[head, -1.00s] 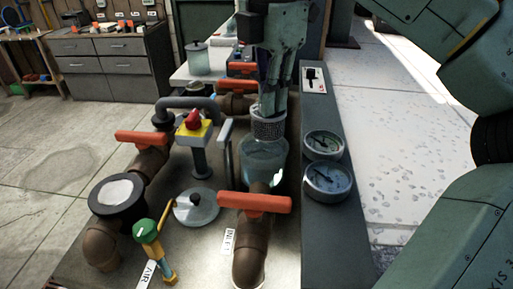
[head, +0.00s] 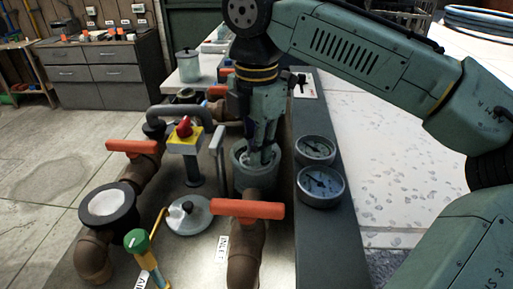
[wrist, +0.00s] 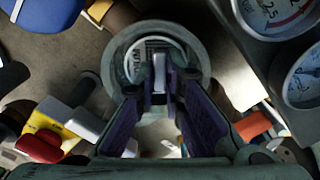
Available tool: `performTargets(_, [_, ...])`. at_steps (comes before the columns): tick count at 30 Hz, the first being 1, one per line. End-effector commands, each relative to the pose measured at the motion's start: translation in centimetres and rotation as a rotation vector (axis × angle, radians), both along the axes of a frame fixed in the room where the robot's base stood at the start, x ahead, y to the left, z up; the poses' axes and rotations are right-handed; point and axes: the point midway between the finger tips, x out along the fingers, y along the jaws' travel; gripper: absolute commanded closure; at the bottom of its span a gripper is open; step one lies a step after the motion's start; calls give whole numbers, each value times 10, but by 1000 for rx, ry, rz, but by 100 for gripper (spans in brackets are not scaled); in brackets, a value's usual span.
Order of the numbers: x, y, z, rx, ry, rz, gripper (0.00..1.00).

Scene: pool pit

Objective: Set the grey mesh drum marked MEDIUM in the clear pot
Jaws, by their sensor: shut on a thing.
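The clear pot (head: 243,178) stands among the pipes, behind the orange-handled valve. My gripper (head: 262,152) points down with its fingertips inside the pot's mouth. In the wrist view my gripper (wrist: 161,75) is shut on the grey mesh drum (wrist: 144,48), whose pale top shows part of its lettering. The drum is down inside the pot, within its round rim (wrist: 203,55). Whether it rests on the pot's floor cannot be seen. In the head view the fingers and pot wall mostly hide the drum.
A clear lid with a dark knob (head: 187,216) lies left of the pot. An orange valve handle (head: 248,209) is close in front, a red-and-yellow switch (head: 184,134) to the left, and two gauges (head: 320,186) to the right. Another lidded jar (head: 187,66) stands behind.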

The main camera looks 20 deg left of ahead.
Motion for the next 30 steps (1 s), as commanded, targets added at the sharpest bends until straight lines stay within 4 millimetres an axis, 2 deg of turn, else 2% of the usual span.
performTargets(2, [0,0,-2,1,2,1,100])
performTargets(3, [0,0,-3,1,2,1,90])
performTargets(7, [0,0,-3,0,1,0,82])
performTargets(18, [0,0,1,-1,-2,-1,82])
performTargets(23, [0,1,23,3,2,2,82])
performTargets(28, [0,1,56,4,3,3,82])
performTargets(30, [0,2,63,4,1,3,82])
